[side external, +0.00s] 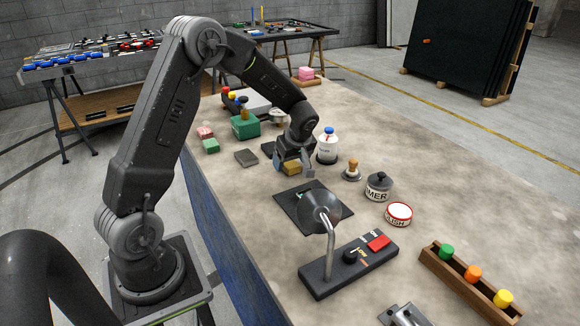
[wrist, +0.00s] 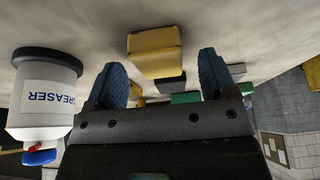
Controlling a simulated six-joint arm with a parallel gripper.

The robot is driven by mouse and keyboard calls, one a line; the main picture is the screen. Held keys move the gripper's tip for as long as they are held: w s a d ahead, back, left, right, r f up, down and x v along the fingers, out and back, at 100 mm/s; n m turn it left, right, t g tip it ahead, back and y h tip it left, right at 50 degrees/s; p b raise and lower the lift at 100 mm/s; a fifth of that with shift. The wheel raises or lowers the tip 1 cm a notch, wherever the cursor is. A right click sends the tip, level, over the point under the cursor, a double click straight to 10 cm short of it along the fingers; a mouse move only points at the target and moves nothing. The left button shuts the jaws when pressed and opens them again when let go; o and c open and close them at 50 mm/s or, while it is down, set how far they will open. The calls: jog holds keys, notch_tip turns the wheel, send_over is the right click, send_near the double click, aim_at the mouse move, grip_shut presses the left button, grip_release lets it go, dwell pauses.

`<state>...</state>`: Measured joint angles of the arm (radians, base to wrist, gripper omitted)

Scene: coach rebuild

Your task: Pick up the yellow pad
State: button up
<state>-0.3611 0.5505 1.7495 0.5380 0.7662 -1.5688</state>
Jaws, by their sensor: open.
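The yellow pad (side external: 292,168) is a small block on the bench top, close below my gripper (side external: 295,169) in the side view. In the wrist view, the yellow pad (wrist: 154,53) shows in the gap between the two blue fingers of my gripper (wrist: 164,70), a little nearer the left one. My gripper is open, and nothing is clamped in it. I cannot tell how far the fingertips reach down beside the pad. The wrist hides part of the pad in the side view.
A white greaser bottle (side external: 327,147) with a blue cap stands close to the gripper; it also shows in the wrist view (wrist: 45,95). A dark mat (side external: 325,222) with a lamp lies in front. A dark grey pad (side external: 246,157) and green block (side external: 245,126) lie left.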

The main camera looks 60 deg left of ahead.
aim_at(291, 163)
jog(key=shift+a+f, duration=0.2)
jog(key=shift+f, duration=0.15)
jog(key=shift+c, duration=0.2)
jog(key=c, duration=0.9)
jog(key=shift+r, duration=0.15)
jog(key=shift+c, duration=0.2)
notch_tip(291, 163, up, 4)
jog(key=shift+r, duration=0.2)
jog(key=s+a+r, duration=0.6)
jog(key=s, duration=0.3)
jog(key=shift+s+a+r, duration=0.2)
jog(key=shift+s+a, duration=0.05)
jog(key=shift+a, duration=0.1)
